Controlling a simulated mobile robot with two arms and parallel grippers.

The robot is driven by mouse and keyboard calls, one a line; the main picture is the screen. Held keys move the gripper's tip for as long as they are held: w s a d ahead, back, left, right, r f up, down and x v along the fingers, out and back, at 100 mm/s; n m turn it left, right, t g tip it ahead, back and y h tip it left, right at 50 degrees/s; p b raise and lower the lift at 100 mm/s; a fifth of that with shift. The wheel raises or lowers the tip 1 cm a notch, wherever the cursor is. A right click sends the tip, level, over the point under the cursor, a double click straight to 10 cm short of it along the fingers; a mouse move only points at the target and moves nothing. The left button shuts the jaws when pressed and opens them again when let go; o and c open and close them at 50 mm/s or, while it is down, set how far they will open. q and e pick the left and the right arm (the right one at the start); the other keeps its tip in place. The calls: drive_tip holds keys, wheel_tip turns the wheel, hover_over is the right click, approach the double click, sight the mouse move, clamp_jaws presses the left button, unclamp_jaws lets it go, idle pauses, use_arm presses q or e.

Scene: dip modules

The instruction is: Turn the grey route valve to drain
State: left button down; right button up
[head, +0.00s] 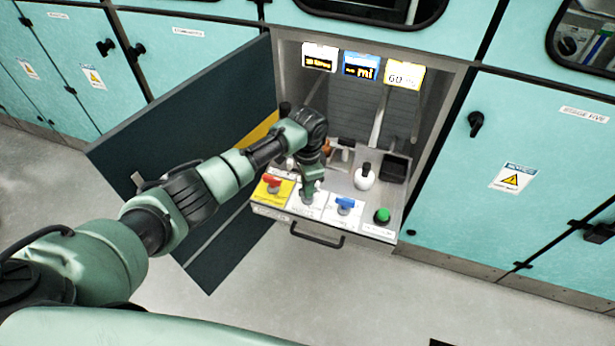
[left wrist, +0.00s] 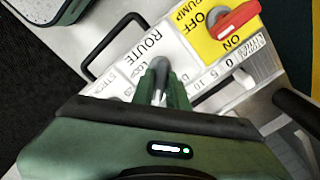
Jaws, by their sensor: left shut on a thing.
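The grey route valve (left wrist: 158,97) is between the fingers of my left gripper (left wrist: 160,82) in the left wrist view. Only a small grey part of it shows, so its exact pointing direction is hard to tell. It sits on a white plate (left wrist: 128,62) marked ROUTE, whose smaller position labels are partly covered by the fingers. In the head view my left gripper (head: 309,190) reaches down onto the panel between the red and blue knobs, hiding the valve. My right gripper is in neither view.
A white round vessel (head: 364,178) stands behind. The open dark door (head: 190,110) is at left, a drawer handle (head: 316,237) in front.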

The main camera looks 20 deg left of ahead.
use_arm(q)
drive_tip(key=n+p, duration=0.4)
drive_tip(key=n, duration=0.1)
drive_tip(key=shift+d+r+n, duration=0.1)
drive_tip(key=shift+r+n, duration=0.05)
drive_tip(key=shift+n, duration=0.15)
drive_tip(key=shift+n+p, duration=1.15)
drive_tip(key=shift+n, duration=1.05)
drive_tip(key=c, duration=1.4)
unclamp_jaws()
drive_tip(key=shift+r+p, duration=0.35)
drive_tip(key=shift+r, duration=3.4)
